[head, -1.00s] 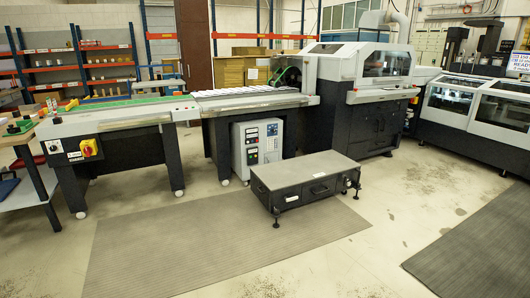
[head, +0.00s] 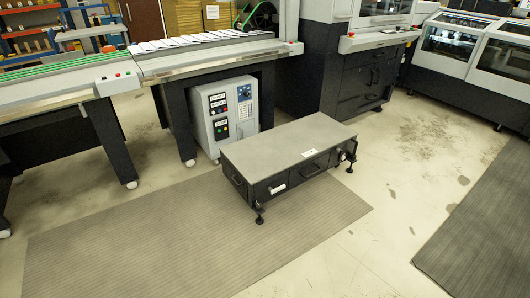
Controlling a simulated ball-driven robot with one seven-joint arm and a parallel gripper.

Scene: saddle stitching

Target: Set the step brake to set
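The step (head: 288,145) is a low dark platform with a grey top and drawer-like fronts with handles. It stands in the middle of the head view, partly on the ribbed mat. Dark fittings with adjustable feet (head: 348,152) show at its right end, and another foot (head: 260,216) shows at the front corner. A small white label (head: 309,153) is on its front edge. The brake cannot be told apart from these fittings, nor can its setting be read. My gripper is not in view.
The ribbed mat (head: 150,240) and bare floor (head: 350,250) in front are clear. A grey control cabinet (head: 222,112) stands close behind the step, under the conveyor table (head: 200,60). Machines line the back and right. A dark mat (head: 480,235) lies at right.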

